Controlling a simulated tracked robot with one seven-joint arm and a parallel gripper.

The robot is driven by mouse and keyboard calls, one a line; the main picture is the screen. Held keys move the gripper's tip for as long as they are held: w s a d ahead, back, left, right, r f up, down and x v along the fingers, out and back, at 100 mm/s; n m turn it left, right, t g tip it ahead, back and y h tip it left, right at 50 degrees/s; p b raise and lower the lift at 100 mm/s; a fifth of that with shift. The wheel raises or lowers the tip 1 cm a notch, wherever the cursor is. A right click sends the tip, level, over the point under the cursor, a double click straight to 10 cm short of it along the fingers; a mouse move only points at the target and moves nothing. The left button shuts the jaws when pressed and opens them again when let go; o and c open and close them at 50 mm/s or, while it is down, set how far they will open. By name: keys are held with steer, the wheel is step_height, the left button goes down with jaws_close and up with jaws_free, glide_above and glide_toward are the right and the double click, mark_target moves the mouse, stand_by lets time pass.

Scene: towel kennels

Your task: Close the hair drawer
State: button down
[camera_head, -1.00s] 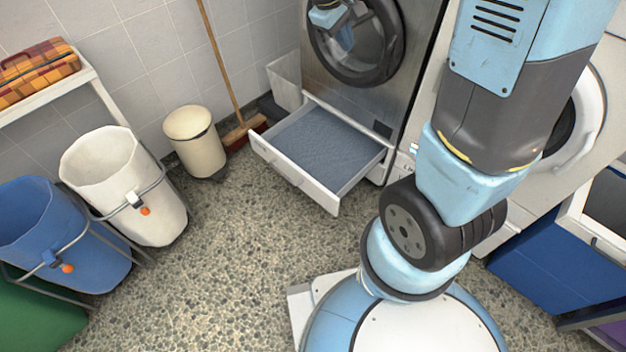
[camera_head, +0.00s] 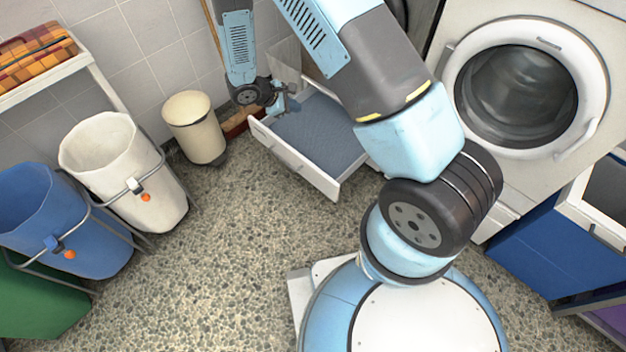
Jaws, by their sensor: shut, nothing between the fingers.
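The hair drawer (camera_head: 298,163) is a white drawer with a blue-grey lining, low on the floor side of the machine at the back. It stands pulled out, with its long front panel facing the lower left. My gripper (camera_head: 284,106) is at the drawer's far left corner, overlapping the inner end of the front panel in the picture. It is shut and empty. I cannot tell whether it touches the drawer or is above it. My arm hides most of the machine that the drawer comes out of.
A cream bin (camera_head: 195,128) stands left of the drawer, with a broom (camera_head: 240,122) between them. White (camera_head: 112,165) and blue (camera_head: 60,225) laundry bags are at the left. A white washer (camera_head: 520,90) is at the right. The speckled floor before the drawer is clear.

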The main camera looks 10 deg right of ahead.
steer(key=s+a+f+n+t, duration=0.1)
steer(key=s+f+n, duration=0.25)
steer(key=f, duration=0.65)
steer(key=s+a+f+n, duration=0.1)
steer(key=s+f+n, duration=0.25)
steer(key=f, duration=0.65)
steer(key=s+f+n+t, duration=0.15)
steer(key=s+f, duration=0.25)
steer(key=f, duration=0.6)
glide_toward(322, 178)
steer(key=f+x, duration=0.1)
steer(key=x, duration=0.3)
steer(key=shift+w+d+r+n, duration=0.15)
steer(key=shift+w+d+n, duration=0.15)
steer(key=shift+d, duration=0.3)
